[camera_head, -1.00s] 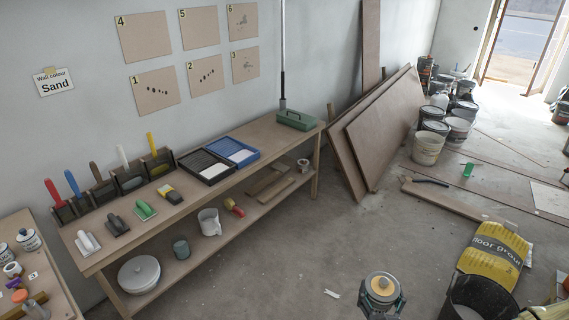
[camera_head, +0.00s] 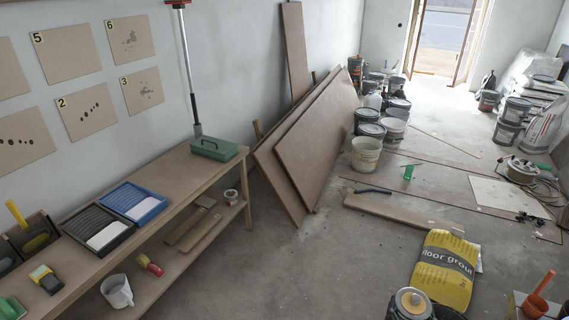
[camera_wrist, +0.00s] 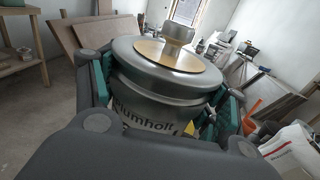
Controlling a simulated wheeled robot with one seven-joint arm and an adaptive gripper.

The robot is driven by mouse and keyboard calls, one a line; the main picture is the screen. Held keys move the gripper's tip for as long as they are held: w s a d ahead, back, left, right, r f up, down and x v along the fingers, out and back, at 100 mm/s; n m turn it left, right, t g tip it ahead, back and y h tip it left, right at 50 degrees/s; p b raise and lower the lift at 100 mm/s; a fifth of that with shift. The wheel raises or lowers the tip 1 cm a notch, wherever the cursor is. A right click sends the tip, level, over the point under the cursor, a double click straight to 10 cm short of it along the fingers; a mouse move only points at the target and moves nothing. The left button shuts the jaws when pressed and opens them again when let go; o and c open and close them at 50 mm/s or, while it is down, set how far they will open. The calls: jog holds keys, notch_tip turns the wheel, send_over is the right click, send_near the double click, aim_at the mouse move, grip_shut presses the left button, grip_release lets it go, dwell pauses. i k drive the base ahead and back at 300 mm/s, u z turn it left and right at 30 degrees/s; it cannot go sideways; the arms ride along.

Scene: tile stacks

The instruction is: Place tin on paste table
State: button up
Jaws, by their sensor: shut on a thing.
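The tin is held roughly upright in the head view. I cannot tell which surface in view is the paste table.
A long wooden workbench (camera_head: 180,180) with trays and a green toolbox (camera_head: 215,149) runs along the left wall. An orange-handled tool (camera_head: 540,290) is at lower right.

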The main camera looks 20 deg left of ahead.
aim_at(186, 173)
jog(key=u, duration=0.35)
jog(key=i, duration=0.8)
jog(key=u, duration=1.15)
jog(key=i, duration=0.5)
jog(key=u, duration=0.55)
